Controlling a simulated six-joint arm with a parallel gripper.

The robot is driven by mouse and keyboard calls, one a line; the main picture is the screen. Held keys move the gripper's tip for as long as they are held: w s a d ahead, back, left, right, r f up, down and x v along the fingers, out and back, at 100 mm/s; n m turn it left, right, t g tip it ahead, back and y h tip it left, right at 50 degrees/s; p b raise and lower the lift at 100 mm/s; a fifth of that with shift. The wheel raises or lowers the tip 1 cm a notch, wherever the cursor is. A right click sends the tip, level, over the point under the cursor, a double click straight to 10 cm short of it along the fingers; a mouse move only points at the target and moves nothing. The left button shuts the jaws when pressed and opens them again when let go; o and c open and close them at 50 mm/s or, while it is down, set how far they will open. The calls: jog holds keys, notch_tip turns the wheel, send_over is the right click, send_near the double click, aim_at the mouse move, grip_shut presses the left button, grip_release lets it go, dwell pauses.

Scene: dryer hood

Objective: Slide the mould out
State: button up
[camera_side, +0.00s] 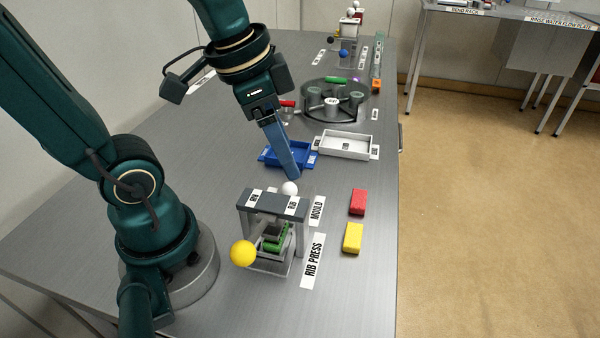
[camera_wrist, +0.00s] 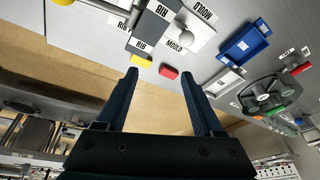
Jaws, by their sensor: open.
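The rib press (camera_side: 272,205), a grey frame with a dark top bar, stands on the bench; its top also shows in the wrist view (camera_wrist: 154,24). A yellow ball handle (camera_side: 243,253) sticks out at its front. A green piece (camera_side: 275,240) shows inside the frame. A white ball knob (camera_side: 290,188) sits just behind the top bar, and a pale round knob beside the press shows in the wrist view (camera_wrist: 186,38). The mould itself is mostly hidden by the press. My gripper (camera_side: 293,176) is open and empty, its fingers appearing close above the white knob; it also shows in the wrist view (camera_wrist: 160,76).
A red block (camera_side: 358,202) and a yellow block (camera_side: 353,238) lie right of the press. A blue tray (camera_side: 270,156) and a white tray (camera_side: 345,145) lie behind it. A round dark turntable (camera_side: 335,100) stands farther back. The bench's right edge is near the blocks.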

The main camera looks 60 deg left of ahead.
aim_at(288, 183)
jog(key=w+a+f+g, duration=0.1)
jog(key=a+f, duration=0.1)
jog(key=w+a+f+g+h, duration=0.1)
jog(key=a+f, duration=0.1)
jog(key=w+a+f+n+g, duration=0.1)
jog(key=w+a+f, duration=0.1)
jog(key=shift+f+g+h, duration=0.2)
jog(key=shift+g+h, duration=0.1)
jog(key=shift+g, duration=0.1)
jog(key=shift+s+a+f, duration=0.15)
jog(key=shift+s+f, duration=0.05)
jog(key=shift+f, duration=0.3)
jog(key=shift+s+d+f, duration=0.1)
jog(key=shift+d+f, duration=0.15)
jog(key=shift+f, duration=0.9)
jog(key=shift+d+f, duration=0.2)
jog(key=shift+f, duration=0.95)
grip_shut()
